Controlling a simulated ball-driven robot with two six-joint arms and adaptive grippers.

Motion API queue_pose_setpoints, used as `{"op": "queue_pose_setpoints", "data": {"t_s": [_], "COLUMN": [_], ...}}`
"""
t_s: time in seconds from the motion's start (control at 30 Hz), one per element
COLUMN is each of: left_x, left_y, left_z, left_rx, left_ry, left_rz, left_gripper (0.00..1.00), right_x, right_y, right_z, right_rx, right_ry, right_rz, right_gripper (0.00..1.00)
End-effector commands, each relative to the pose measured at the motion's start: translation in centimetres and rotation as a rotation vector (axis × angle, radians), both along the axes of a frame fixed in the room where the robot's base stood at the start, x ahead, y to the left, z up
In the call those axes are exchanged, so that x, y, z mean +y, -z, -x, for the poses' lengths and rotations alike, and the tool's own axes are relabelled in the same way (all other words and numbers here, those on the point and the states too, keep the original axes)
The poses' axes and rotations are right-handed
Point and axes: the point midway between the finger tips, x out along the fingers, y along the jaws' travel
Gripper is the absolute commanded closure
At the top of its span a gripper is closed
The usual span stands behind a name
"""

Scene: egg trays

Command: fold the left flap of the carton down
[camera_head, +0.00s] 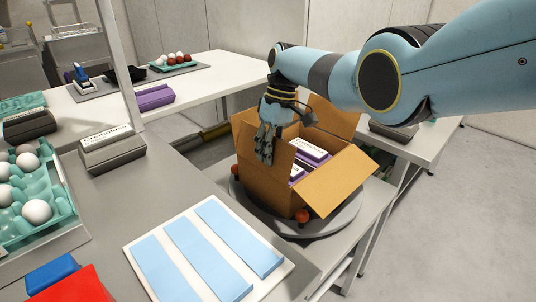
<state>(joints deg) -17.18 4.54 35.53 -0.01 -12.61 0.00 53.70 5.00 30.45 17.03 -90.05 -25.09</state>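The brown open carton (264,186) stands on a round grey turntable (325,226). Purple egg boxes with white labels (311,149) lie inside it. One flap (340,182) slopes outward at the right, and another (335,116) stands up at the back. A brown panel (240,121) at the left is partly hidden behind my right gripper, so I cannot tell its exact angle. My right gripper (266,157) points down at the carton's left side, fingers close together. I cannot tell whether it touches the cardboard or how wide it is open. My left gripper is out of view.
On the near grey table are a white board with blue strips (190,236), a teal egg tray (70,215), a labelled grey box (111,149) and red and blue blocks. Orange knobs (303,215) sit beside the carton. The far table (225,75) holds a purple box.

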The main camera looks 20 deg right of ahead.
Motion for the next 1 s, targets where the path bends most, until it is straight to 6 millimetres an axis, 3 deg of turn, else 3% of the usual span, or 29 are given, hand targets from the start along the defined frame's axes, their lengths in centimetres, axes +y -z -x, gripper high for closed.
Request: {"op": "queue_pose_setpoints", "data": {"t_s": [0.2,0.3,0.4,0.67,0.83,1.0], "left_x": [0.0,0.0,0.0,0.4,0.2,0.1], "left_y": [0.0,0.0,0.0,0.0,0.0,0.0], "left_z": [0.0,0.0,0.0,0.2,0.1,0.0], "left_rx": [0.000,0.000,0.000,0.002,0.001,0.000], "left_ry": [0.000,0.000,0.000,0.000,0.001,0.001], "left_rz": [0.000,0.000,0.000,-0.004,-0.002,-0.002], "left_gripper": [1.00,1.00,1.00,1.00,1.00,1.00], "right_x": [0.1,0.1,0.1,0.0,-0.6,-1.5], "right_y": [0.0,0.0,0.0,-0.1,-2.1,-5.8], "right_z": [0.0,0.0,0.0,0.0,-0.3,-0.7], "right_rx": [-0.001,0.000,-0.001,-0.001,-0.005,-0.005], "right_ry": [-0.003,-0.002,-0.002,-0.001,0.000,-0.001], "right_rz": [0.000,0.000,0.001,0.001,0.002,0.003], "right_gripper": [1.00,0.84,0.74,0.74,0.74,0.74]}}
